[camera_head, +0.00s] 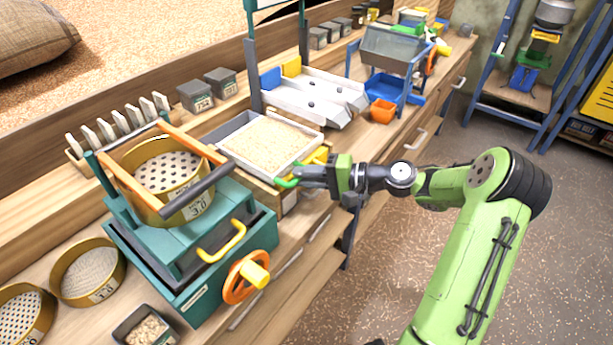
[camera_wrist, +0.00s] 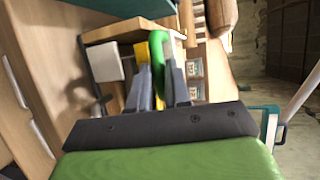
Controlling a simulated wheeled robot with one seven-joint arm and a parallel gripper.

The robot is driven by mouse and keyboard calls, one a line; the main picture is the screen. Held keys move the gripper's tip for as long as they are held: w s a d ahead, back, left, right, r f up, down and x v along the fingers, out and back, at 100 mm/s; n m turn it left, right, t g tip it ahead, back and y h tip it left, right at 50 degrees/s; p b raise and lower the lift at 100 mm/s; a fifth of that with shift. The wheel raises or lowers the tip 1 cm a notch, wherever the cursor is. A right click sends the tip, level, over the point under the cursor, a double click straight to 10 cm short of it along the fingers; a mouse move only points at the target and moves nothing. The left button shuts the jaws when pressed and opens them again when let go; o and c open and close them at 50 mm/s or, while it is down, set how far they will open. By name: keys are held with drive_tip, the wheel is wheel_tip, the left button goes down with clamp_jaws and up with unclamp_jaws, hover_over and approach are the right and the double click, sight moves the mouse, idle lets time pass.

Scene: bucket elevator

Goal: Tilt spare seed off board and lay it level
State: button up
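The board is a shallow pale-rimmed tray (camera_head: 226,150) full of light tan seed (camera_head: 268,143), standing on a wooden base on the bench. It looks roughly level. A green handle (camera_head: 287,183) is at its near edge, and it also shows in the wrist view (camera_wrist: 168,55). A yellow part (camera_head: 318,157) is beside it. My gripper (camera_head: 303,175) is at this near edge, with its fingers on either side of the green handle and apparently closed on it. The fingers hide part of the handle. The seed surface does not show in the wrist view.
A teal sieve machine (camera_head: 180,240) with an orange handwheel (camera_head: 245,277) stands to the left. A white sloped chute (camera_head: 315,98) and a blue stand with an orange bin (camera_head: 383,111) stand behind. Small grey boxes (camera_head: 220,80) line the back. Floor at the right is clear.

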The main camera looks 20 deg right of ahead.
clamp_jaws()
drive_tip(key=shift+r, duration=0.1)
drive_tip(key=shift+r+p, duration=0.5)
drive_tip(key=shift+p, duration=0.35)
drive_tip(key=r+p, duration=0.2)
drive_tip(key=p, duration=0.2)
drive_tip(key=w+r+g+h+p, duration=0.1)
drive_tip(key=r+p, duration=0.2)
drive_tip(key=p, duration=0.1)
drive_tip(key=a+r+g+h+p, duration=0.1)
drive_tip(key=r+p, duration=0.1)
drive_tip(key=p, duration=0.2)
drive_tip(key=shift+w+r+m, duration=0.15)
drive_tip(key=shift+r+m, duration=0.15)
drive_tip(key=shift+m, duration=0.1)
drive_tip(key=w+a+r+m+g+h+p, duration=0.1)
drive_tip(key=r+p, duration=0.5)
drive_tip(key=p, duration=0.7)
drive_tip(key=w+a+g+h, duration=0.1)
drive_tip(key=w+h, duration=0.1)
drive_tip(key=w, duration=0.1)
drive_tip(key=shift+a+r+g, duration=0.3)
drive_tip(key=shift+a+g, duration=0.05)
drive_tip(key=shift+g, duration=0.05)
